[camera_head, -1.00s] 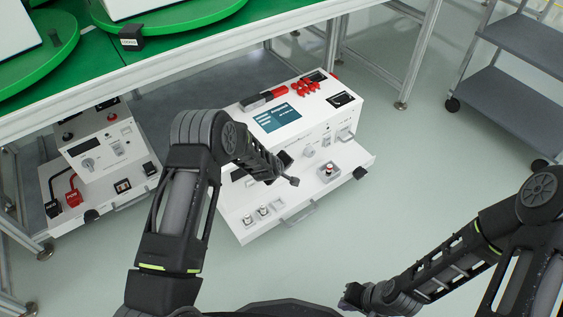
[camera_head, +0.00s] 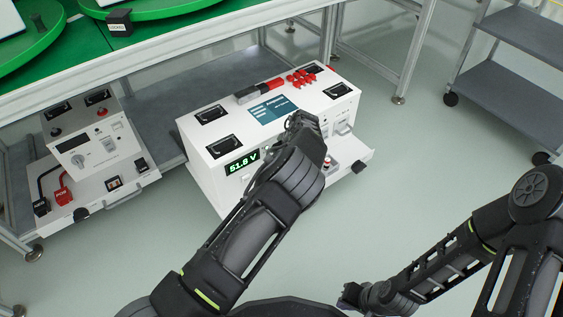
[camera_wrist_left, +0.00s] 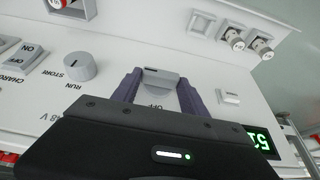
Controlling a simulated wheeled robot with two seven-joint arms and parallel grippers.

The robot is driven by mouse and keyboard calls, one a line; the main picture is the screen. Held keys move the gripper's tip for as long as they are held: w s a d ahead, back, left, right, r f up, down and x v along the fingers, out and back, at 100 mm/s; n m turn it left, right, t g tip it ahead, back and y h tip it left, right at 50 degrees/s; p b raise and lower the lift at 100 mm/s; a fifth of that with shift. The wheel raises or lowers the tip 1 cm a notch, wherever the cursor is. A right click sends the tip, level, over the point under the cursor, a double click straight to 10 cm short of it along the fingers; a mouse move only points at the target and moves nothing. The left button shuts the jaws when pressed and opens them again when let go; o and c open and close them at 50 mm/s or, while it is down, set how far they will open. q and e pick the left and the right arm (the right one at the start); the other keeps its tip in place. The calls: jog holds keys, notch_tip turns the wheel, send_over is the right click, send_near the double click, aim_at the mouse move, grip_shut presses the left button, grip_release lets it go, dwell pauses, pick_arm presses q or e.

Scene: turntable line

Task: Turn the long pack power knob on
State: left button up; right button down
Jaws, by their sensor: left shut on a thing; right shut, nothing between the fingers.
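The long pack (camera_head: 195,123) is a white box under the bench, with a lit green display (camera_head: 242,162) reading 51.8 V. In the left wrist view its grey power knob (camera_wrist_left: 160,80) sits between the purple fingers of my left gripper (camera_wrist_left: 158,92), which is shut on it. An OFF label shows just below the knob; its other markings are hidden. In the head view my left arm covers the knob and the left fingertips. My right gripper (camera_head: 350,297) is shut and empty at the bottom, away from the pack.
Another grey knob (camera_wrist_left: 80,67), a rocker switch (camera_wrist_left: 20,60) and a small white button (camera_wrist_left: 229,97) flank the held knob. A smaller white unit (camera_head: 120,148) stands at left under the bench. A grey cart (camera_head: 510,90) stands at right; the floor between is clear.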

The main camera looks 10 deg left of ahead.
pick_arm(q)
jog(key=o, duration=1.4)
jog(key=shift+c, duration=0.2)
jog(key=p+v, duration=0.3)
jog(key=v, duration=0.4)
jog(key=shift+r, duration=0.3)
jog(key=shift+d, duration=0.15)
